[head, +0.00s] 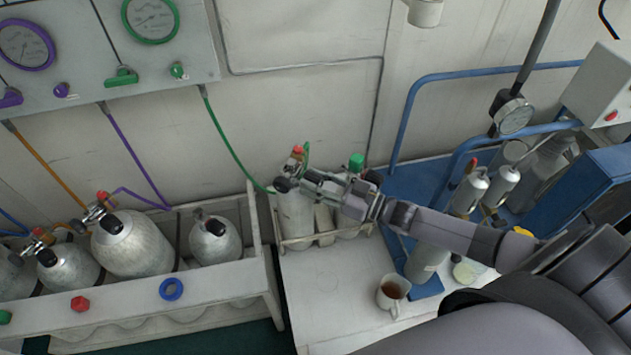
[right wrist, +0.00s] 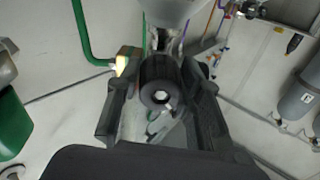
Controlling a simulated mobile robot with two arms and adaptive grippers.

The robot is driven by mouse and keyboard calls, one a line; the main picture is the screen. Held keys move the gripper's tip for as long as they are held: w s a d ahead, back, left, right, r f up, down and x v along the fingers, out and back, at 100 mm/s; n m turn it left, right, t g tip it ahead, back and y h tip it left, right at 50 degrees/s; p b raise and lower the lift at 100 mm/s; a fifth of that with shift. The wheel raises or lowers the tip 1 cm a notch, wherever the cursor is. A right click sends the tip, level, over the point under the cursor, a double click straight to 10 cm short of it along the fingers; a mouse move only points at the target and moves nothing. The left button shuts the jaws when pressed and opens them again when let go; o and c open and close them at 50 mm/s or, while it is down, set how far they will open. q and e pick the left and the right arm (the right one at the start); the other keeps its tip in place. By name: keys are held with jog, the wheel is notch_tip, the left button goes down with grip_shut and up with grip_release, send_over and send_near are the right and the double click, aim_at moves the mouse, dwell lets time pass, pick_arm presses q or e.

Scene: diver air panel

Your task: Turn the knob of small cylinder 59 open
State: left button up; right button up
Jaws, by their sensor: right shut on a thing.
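My right gripper (head: 295,181) reaches in from the right to the top of a small light-grey cylinder (head: 294,214). In the right wrist view a black round knob (right wrist: 161,86) with a pale centre sits between the two fingers of the right gripper (right wrist: 165,78). The fingers are shut on it from both sides. The knob shows as a dark spot at the fingertips in the head view (head: 282,185). I cannot read a number on this cylinder. My left gripper is not in view.
The cylinder stands in a white rack (head: 327,238) beside a green knob (head: 356,162). A green hose (head: 226,142) comes down to it. A mug (head: 392,292) stands on the white bench (head: 330,300). Larger cylinders (head: 135,245) stand left; blue pipes (head: 408,115) run right.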

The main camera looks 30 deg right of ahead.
jog(key=n, duration=0.6)
dwell(0.6)
jog(key=o, duration=1.2)
jog(key=shift+d, duration=0.1)
